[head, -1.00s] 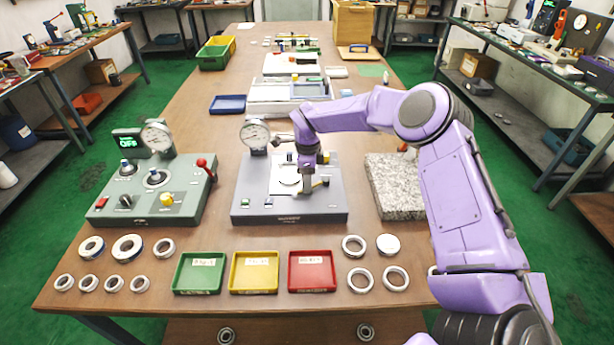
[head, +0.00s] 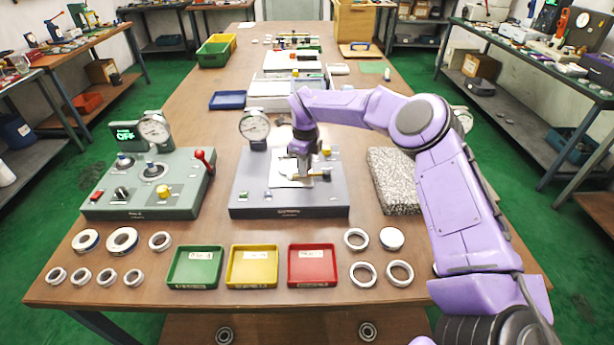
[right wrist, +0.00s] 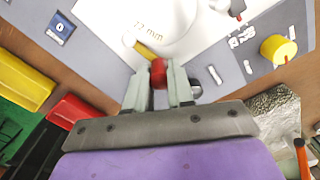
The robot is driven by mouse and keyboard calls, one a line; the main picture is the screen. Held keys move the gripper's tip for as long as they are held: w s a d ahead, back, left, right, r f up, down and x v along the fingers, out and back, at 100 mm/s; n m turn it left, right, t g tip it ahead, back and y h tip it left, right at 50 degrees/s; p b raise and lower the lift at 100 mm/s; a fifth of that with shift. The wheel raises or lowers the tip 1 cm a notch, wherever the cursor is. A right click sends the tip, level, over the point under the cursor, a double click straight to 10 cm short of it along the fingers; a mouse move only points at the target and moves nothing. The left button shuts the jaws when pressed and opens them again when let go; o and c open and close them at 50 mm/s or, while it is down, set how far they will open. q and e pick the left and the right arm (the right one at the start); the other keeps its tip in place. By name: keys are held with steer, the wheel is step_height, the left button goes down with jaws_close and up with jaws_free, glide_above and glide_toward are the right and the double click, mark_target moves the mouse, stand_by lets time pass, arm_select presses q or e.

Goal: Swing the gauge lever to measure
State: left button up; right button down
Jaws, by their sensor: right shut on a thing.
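My right gripper (head: 303,172) is over the white plate (head: 283,181) on the grey gauge stand (head: 288,208) in the middle of the table. In the right wrist view its two fingers (right wrist: 158,88) are shut on a red knob (right wrist: 158,72). A round dial gauge (head: 254,125) stands upright at the back of the stand. Part of the lever is hidden by the gripper in the head view. My left gripper is not in view.
A green-grey station (head: 150,190) with a red-knobbed lever (head: 203,158) stands at left. Green (head: 195,268), yellow (head: 252,267) and red (head: 312,266) trays lie in front. Several rings lie on both sides of them. A granite block (head: 393,185) is right of the stand.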

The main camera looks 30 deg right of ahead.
steer(key=shift+f, duration=0.1)
steer(key=c, duration=1)
jaws_free()
steer(key=shift+c, duration=0.2)
steer(key=shift+o, duration=0.3)
steer(key=shift+w, duration=0.1)
step_height(320, 180, up, 10)
steer(key=b, duration=0.1)
steer(key=shift+r, duration=0.2)
